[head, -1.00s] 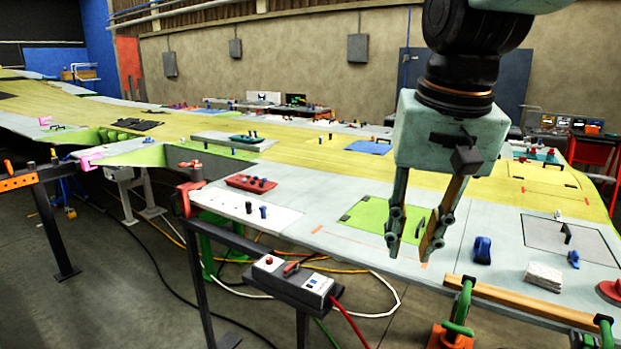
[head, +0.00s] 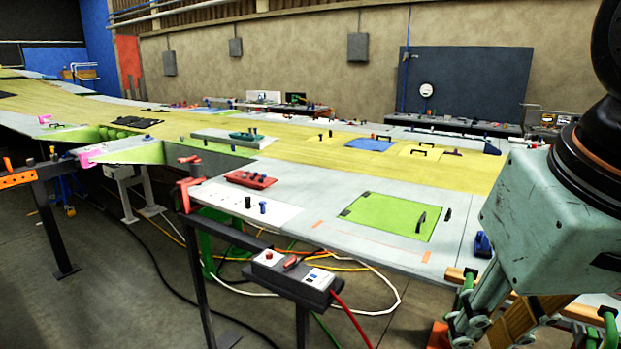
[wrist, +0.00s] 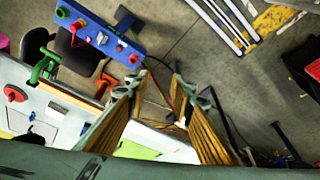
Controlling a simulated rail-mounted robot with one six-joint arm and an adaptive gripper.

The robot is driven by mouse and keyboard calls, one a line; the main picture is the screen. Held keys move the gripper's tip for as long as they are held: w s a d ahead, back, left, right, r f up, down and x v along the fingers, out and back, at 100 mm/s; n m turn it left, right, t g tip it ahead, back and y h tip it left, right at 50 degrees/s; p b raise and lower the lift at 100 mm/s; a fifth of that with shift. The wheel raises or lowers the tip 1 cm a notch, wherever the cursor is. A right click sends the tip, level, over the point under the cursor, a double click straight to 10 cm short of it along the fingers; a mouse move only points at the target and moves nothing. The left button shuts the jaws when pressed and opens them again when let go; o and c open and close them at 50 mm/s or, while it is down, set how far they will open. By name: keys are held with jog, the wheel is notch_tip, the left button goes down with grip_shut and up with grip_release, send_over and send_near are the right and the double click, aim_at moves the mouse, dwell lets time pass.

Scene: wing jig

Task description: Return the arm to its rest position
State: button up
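My gripper (head: 484,328) is at the lower right of the head view, in front of the wing's near edge, with its fingers pointing down and to the left. In the wrist view my gripper (wrist: 154,84) has its two tan-padded fingers apart, with nothing between them. The gripper body and dark wrist fill the right side of the head view and hide part of the wing surface (head: 325,215) behind them.
An orange-and-green clamp (head: 455,327) is close to the fingers. A blue clamp-like part (head: 482,245) lies near the gripper. A control box (head: 293,277) stands at the wing's front. The wrist view shows a blue rail (wrist: 105,36) and open floor (wrist: 190,45).

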jog(key=s, duration=0.1)
jog(key=s+f, duration=0.2)
jog(key=s, duration=0.1)
jog(key=shift+d+f, duration=0.1)
jog(key=shift+d, duration=0.2)
dwell(1.8)
